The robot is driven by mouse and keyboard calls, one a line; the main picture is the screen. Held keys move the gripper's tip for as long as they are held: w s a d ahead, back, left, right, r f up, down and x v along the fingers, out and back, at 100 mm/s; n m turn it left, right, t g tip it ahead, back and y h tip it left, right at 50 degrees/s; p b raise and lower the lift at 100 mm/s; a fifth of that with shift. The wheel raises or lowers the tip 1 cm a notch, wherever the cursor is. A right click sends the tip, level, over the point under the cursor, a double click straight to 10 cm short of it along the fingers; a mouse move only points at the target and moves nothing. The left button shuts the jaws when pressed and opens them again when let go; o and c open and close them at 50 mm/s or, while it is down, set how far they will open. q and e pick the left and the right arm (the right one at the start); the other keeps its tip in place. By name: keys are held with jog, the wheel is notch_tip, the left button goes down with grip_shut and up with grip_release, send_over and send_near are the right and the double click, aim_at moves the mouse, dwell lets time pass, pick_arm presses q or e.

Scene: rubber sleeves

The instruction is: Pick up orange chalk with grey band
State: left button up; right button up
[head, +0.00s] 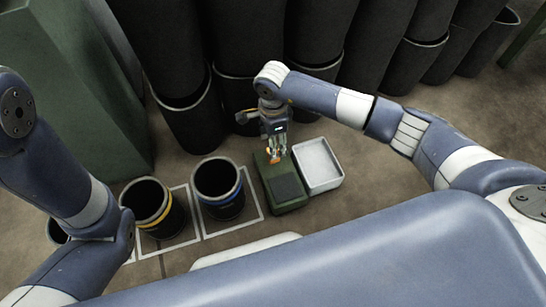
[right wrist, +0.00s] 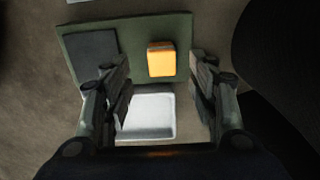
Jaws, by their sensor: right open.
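The orange chalk (right wrist: 161,58) is a small block on the green stand in the right wrist view. My right gripper (right wrist: 160,66) is open above the stand, with one finger to each side of the chalk in the picture. Gaps show between the chalk and both fingers. In the head view the right gripper (head: 276,148) points down over the stand. My left gripper is out of view; only its arm shows.
The green stand (head: 268,184) has a dark pad (head: 287,188). A white tray (head: 337,180) stands to its right. Black sleeves with a blue band (head: 222,212) and a yellow band (head: 150,220) stand left, on white-outlined squares. Large dark cylinders (head: 190,120) line the back.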

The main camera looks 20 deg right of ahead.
jog(key=shift+f, duration=0.55)
notch_tip(320, 180, down, 5)
jog(key=b, duration=0.5)
jog(key=shift+w+d+f, duration=0.1)
jog(key=c, duration=1.3)
jog(key=shift+o, duration=0.2)
jog(key=shift+r, duration=0.25)
